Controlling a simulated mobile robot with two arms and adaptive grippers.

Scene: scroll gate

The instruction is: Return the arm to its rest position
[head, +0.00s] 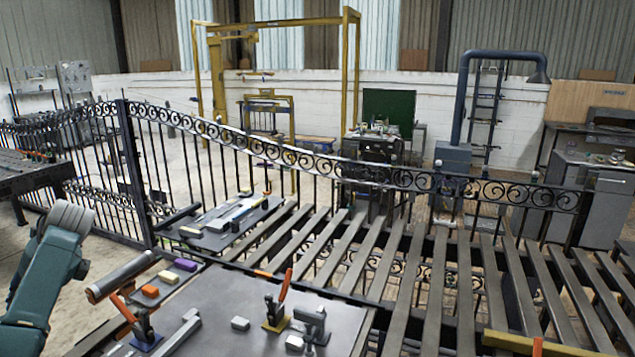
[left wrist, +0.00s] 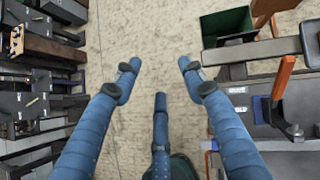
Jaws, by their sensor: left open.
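My left arm (head: 48,265) comes in at the left edge of the head view, beside the near table; its gripper is outside that view. In the left wrist view my left gripper (left wrist: 159,72) is open, with its blue fingers spread and nothing between them. Bare concrete floor lies below the fingers. My right arm and right gripper do not show in either view.
A grey worktable (head: 230,290) with clamps and coloured blocks stands in front. A slatted bench (head: 400,270) and a black scroll gate (head: 330,165) lie behind it. In the left wrist view, a green bin (left wrist: 226,24) stands right and dark equipment (left wrist: 35,70) left, with clear floor between.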

